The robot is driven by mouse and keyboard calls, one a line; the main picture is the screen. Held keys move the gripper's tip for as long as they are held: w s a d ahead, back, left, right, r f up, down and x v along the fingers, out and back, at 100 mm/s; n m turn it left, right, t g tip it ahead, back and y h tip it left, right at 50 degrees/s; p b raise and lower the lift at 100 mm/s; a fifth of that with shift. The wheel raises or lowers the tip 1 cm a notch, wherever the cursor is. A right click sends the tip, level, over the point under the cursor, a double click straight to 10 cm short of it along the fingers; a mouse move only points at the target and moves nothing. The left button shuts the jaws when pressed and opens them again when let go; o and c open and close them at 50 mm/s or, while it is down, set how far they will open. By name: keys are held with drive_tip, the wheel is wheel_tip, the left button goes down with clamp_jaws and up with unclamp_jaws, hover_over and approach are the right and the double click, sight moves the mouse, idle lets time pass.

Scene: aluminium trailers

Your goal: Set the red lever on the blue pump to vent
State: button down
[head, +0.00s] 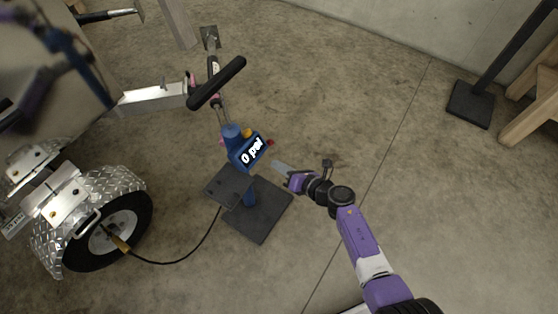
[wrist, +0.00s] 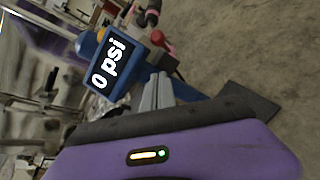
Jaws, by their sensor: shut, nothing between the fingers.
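The blue pump (head: 233,132) stands on a grey stand, and its display reads 0 psi. In the wrist view the pump (wrist: 186,90) and its display show close up, tilted by the camera angle. The red lever (head: 270,142) shows as a small red piece at the pump's right side; in the wrist view a red part (wrist: 172,63) shows beside the display. Its exact setting is too small to tell. My gripper (head: 276,164) is shut and empty, just right of and below the pump display. In the wrist view its fingertips (wrist: 158,86) point toward the pump, below the red part.
A black hose (head: 190,258) runs from the pump stand to the trailer wheel (head: 115,232) at lower left.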

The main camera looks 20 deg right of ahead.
drive_tip(key=r+p+v, duration=0.1)
drive_tip(key=p+v, duration=0.1)
drive_tip(key=v, duration=0.6)
drive_tip(key=shift+w+a+r+p, duration=0.2)
drive_tip(key=shift+w+r+p, duration=0.05)
drive_tip(key=shift+r+p, duration=0.05)
